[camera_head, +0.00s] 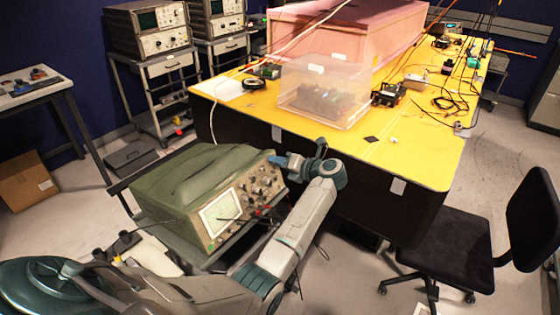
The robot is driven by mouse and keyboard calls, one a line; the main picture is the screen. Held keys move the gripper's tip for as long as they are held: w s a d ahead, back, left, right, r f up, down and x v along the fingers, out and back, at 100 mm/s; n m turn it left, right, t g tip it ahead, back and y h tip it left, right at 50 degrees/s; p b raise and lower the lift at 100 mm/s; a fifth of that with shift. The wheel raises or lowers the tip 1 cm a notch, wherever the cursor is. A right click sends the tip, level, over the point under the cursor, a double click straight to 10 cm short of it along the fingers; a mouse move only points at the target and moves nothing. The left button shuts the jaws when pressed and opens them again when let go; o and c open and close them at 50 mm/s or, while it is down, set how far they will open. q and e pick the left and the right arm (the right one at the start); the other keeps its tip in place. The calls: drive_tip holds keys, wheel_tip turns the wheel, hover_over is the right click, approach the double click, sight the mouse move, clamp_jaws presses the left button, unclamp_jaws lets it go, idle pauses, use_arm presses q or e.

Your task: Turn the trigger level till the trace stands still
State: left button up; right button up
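A green oscilloscope (205,185) sits tilted in the picture on a cart at the lower middle. Its front panel faces right and towards me. The screen (221,213) is pale, and a dark line shows across it; the trace itself is too small to make out. Several knobs (262,185) fill the panel right of the screen; I cannot tell which one is the trigger level. My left gripper (277,160) is at the upper right corner of the panel, near the topmost knobs. Its fingertips are too small to tell open from shut, or whether they touch a knob. My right gripper is not in view.
A yellow-topped table (425,150) stands behind, bearing a clear plastic box (322,92), a pink case (345,35) and cables. A black chair (455,250) stands at the right. Other oscilloscopes (150,28) stand on carts at the back left. Dark cables hang by my arm.

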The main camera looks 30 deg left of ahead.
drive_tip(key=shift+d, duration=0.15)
use_arm(q)
drive_tip(key=shift+c, duration=0.6)
clamp_jaws()
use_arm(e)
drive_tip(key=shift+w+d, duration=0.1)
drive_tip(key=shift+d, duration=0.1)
use_arm(q)
drive_tip(key=shift+m, duration=0.4)
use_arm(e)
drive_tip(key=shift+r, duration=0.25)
